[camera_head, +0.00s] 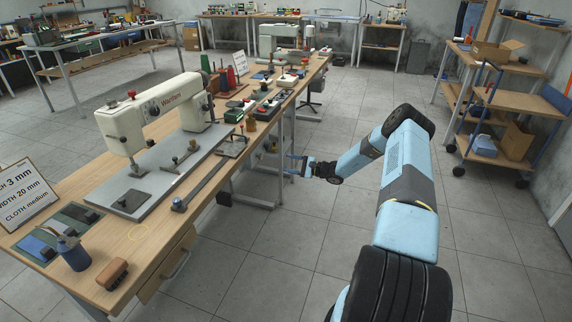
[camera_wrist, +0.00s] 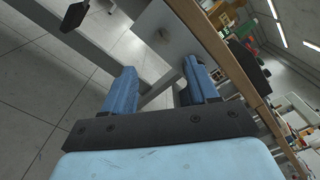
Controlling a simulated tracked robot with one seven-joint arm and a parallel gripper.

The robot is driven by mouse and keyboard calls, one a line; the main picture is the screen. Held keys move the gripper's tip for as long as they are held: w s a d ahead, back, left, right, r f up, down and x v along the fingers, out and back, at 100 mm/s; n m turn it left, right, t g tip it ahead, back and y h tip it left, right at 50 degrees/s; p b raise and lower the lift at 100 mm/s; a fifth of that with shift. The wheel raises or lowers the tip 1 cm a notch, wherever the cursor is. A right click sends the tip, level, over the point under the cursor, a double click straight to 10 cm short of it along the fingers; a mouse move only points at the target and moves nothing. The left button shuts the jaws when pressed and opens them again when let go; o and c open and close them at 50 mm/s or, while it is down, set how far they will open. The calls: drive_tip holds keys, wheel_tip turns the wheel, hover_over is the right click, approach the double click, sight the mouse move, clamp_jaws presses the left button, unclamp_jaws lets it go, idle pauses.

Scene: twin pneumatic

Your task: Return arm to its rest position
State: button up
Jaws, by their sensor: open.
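My gripper (camera_head: 296,165) is at the end of my blue arm, to the right of the long wooden workbench (camera_head: 152,255) and beside its right edge in the head view. In the wrist view my gripper (camera_wrist: 160,90) shows two blue fingers standing apart with nothing between them. The bench's metal legs and underside frame show past the fingers, tilted in the picture. My arm is bent, reaching out from the lower right of the head view toward the bench.
A white sewing machine (camera_head: 160,110) stands on the bench. A sign (camera_head: 28,192) and a brown brush-like block (camera_head: 112,273) are at its near end. A wheeled shelf cart (camera_head: 510,103) stands at the right. The tiled floor (camera_head: 270,255) between is mostly clear. A stool (camera_head: 310,88) stands beyond.

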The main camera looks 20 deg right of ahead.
idle(0.4)
drive_tip(key=s+a+r+n+g+h, duration=0.1)
drive_tip(key=s+a+r+n+g, duration=0.25)
drive_tip(key=r, duration=0.45)
drive_tip(key=s+a+r+n+g, duration=0.25)
drive_tip(key=a+r+g, duration=0.2)
drive_tip(key=r, duration=0.35)
drive_tip(key=s+a+r+n+g+h, duration=0.1)
drive_tip(key=s+a+r+n+h, duration=0.2)
drive_tip(key=s+r, duration=0.5)
drive_tip(key=s+a+r+n+g+h, duration=0.1)
drive_tip(key=s+a+r+n+h, duration=0.15)
drive_tip(key=s+r, duration=0.55)
drive_tip(key=s+r+n+t+h, duration=0.2)
drive_tip(key=s+r+h, duration=0.3)
drive_tip(key=s+r, duration=0.95)
drive_tip(key=s+d+t+h, duration=0.1)
drive_tip(key=s+d, duration=0.1)
drive_tip(key=s, duration=0.7)
drive_tip(key=s+d+r+t+h, duration=0.1)
drive_tip(key=s+d+t+h, duration=0.1)
drive_tip(key=s, duration=0.7)
drive_tip(key=shift+s+d+r+n, duration=0.3)
drive_tip(key=shift+s+d+n, duration=0.05)
drive_tip(key=shift+d, duration=0.05)
